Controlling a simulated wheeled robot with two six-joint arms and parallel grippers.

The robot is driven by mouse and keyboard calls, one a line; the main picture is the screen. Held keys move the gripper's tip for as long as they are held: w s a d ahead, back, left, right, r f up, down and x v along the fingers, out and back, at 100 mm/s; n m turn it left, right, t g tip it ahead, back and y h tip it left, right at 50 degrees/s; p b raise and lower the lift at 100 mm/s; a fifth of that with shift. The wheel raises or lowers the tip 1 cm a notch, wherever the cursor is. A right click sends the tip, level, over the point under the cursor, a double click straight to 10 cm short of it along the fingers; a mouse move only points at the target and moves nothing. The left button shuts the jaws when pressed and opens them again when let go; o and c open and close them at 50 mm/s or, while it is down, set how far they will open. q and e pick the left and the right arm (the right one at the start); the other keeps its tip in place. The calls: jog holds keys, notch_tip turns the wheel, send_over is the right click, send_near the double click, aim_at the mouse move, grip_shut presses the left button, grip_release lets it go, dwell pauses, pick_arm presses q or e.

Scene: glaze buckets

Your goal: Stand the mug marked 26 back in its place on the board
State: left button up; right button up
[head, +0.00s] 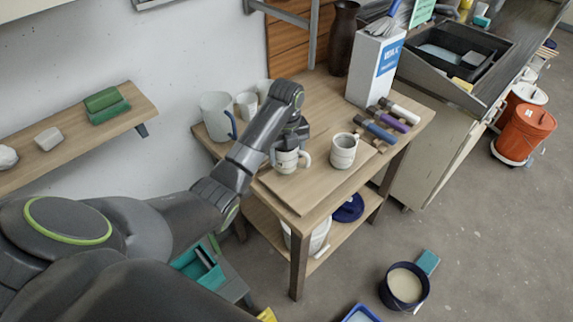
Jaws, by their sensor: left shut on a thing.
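My left gripper (290,139) reaches down over the wooden table and is shut on a cream mug (287,162). The mug is upright, with its handle to the right. It is at or just above the thin wooden board (302,193); I cannot tell whether it touches. A mark on its side is too small to read, so I cannot confirm the number 26. A second cream mug (343,153) stands upright to the right, near the board's right part. The gripper partly hides the held mug's rim. My right gripper is not in view.
A large pale jug (216,117) and small white cups (247,105) stand behind my left arm. Several rollers or stamps with coloured handles (382,131) lie at the right, before a white box (372,70). A bucket (404,285) stands on the floor.

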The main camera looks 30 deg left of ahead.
aim_at(286, 162)
pick_arm(q)
notch_tip(286, 162, down, 2)
jog(key=shift+s+f+p, duration=0.1)
jog(key=shift+p, duration=0.2)
jog(key=shift+f, duration=0.55)
jog(key=o, duration=1.2)
jog(key=shift+s, duration=0.1)
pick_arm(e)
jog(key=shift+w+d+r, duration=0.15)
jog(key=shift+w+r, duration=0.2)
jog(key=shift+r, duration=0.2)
pick_arm(q)
notch_tip(286, 162, up, 5)
jog(key=shift+f+b, duration=0.1)
jog(key=shift+b, duration=0.75)
jog(key=shift+r+p, duration=3.6)
jog(key=shift+r, duration=0.1)
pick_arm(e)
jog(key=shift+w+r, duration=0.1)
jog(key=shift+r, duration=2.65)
